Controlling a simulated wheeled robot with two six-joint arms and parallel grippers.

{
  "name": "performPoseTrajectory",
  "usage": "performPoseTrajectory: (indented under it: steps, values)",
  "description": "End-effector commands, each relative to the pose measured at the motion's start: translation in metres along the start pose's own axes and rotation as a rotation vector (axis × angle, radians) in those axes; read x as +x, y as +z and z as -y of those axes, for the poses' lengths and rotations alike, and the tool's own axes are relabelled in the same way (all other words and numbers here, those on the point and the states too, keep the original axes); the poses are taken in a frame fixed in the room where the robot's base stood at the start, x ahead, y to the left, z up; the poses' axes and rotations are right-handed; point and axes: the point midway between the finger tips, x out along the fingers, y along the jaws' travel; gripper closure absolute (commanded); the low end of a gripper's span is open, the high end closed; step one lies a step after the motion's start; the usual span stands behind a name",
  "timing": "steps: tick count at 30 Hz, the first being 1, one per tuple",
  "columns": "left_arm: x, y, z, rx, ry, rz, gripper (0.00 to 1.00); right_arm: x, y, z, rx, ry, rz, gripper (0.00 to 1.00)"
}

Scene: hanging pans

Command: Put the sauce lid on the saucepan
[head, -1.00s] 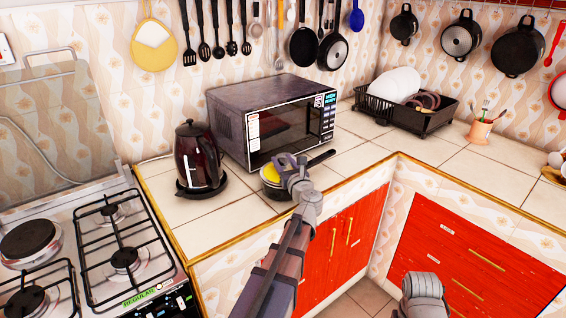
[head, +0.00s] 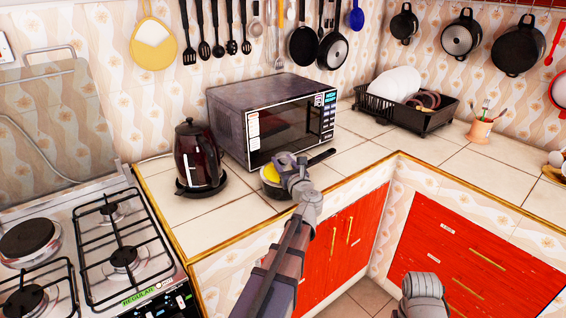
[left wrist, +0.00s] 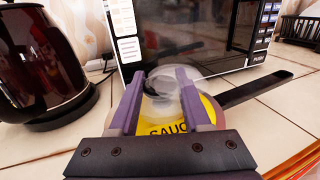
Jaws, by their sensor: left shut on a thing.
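The saucepan stands on the counter in front of the microwave, its black handle (head: 321,157) pointing right; the handle also shows in the left wrist view (left wrist: 256,88). A yellow round area (left wrist: 208,108) with the letters "SAUC" shows at the pan. The pale, see-through lid (left wrist: 165,84) is between the fingers of my left gripper (left wrist: 158,80), over the pan. The left gripper (head: 283,162) is shut on it. The fingers hide part of the lid and pan, so I cannot tell whether the lid's rim touches the pan all round.
The microwave (head: 232,110) stands close behind the pan. A dark kettle (head: 197,152) is to its left, with the gas stove (head: 122,258) farther left. A black dish rack (head: 424,117) is at the back right. The counter right of the pan is clear.

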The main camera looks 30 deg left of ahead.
Motion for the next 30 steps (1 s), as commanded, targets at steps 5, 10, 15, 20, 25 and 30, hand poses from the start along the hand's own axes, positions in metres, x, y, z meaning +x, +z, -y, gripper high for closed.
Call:
performPoseTrajectory:
  steps: [5, 10, 15, 20, 25, 30]
  values:
    - [0.0000, -0.0024, 0.0000, 0.001, 0.000, 0.001, 1.00, 0.0025, -0.0002, 0.0002, 0.000, 0.000, 0.000, 0.50]
    - [0.0000, -0.0026, 0.0000, 0.001, 0.000, 0.000, 1.00, 0.0027, -0.0002, 0.0003, 0.000, 0.000, 0.000, 0.50]
    - [0.0000, -0.0025, 0.0000, 0.001, 0.000, 0.000, 0.51, 0.0025, -0.0001, 0.0002, 0.000, 0.000, 0.000, 0.50]
    - [0.0000, -0.0025, 0.0000, 0.000, 0.000, 0.000, 0.33, 0.0026, -0.0002, 0.0002, 0.000, 0.000, 0.000, 0.50]
    - [0.0000, -0.0026, 0.0000, 0.000, 0.000, 0.000, 0.17, 0.0026, -0.0002, 0.0003, 0.000, 0.000, 0.000, 0.50]
    - [-0.0001, -0.0028, 0.0000, 0.000, 0.000, 0.000, 0.17, 0.0027, -0.0002, 0.0003, 0.000, 0.000, 0.000, 0.50]
